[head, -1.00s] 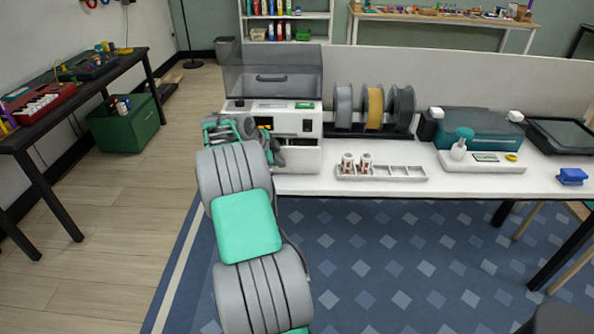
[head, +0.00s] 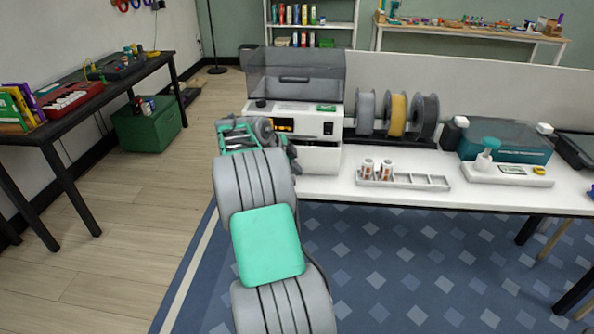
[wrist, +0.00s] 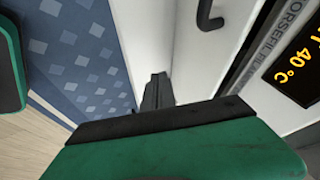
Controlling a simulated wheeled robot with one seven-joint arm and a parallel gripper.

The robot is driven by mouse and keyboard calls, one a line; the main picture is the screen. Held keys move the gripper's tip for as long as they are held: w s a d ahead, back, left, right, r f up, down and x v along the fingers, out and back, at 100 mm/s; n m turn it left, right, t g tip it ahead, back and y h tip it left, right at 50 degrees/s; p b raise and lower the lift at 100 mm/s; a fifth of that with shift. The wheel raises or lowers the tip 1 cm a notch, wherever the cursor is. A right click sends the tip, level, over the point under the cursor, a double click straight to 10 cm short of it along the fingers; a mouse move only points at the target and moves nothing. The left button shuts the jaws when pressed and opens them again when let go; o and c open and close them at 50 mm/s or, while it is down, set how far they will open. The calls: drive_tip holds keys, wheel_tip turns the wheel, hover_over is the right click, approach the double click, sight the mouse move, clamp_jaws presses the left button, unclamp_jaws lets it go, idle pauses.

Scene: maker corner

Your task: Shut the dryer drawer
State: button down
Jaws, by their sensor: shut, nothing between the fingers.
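The dryer (head: 293,118) is a white machine with a raised grey see-through lid, at the left end of the white table in the head view. Its drawer (head: 319,160) is the white lower part, partly hidden by my arm. In the wrist view the white drawer front (wrist: 190,55) has a black handle (wrist: 207,16), beside the panel with a lit "40 °C" display (wrist: 297,70). How far the drawer stands out is unclear. My gripper (wrist: 157,88) is shut and empty, its dark fingertips close to the drawer front; contact cannot be told.
Several filament spools (head: 396,115) stand right of the dryer. A pale tray (head: 405,181) with small copper-coloured items lies before them. A teal-lidded machine (head: 510,148) is further right. A dark table (head: 80,105) and green bin (head: 150,125) stand left, with open floor between.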

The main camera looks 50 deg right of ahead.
drive_tip(key=s+v, duration=0.1)
drive_tip(key=v, duration=0.8)
drive_tip(key=s+d+r+p, duration=0.1)
drive_tip(key=s+d+p, duration=0.25)
drive_tip(key=p, duration=0.35)
drive_tip(key=x, duration=1.1)
drive_tip(key=shift+a+f, duration=0.25)
drive_tip(key=shift+a, duration=0.2)
drive_tip(key=shift+w+d+r, duration=0.1)
drive_tip(key=shift+w+d, duration=0.25)
drive_tip(key=shift+d, duration=0.2)
drive_tip(key=shift+w+d+r, duration=0.1)
drive_tip(key=shift+w+d, duration=0.3)
drive_tip(key=shift+d, duration=0.2)
drive_tip(key=shift+w+d+p, duration=0.3)
drive_tip(key=shift+d, duration=0.15)
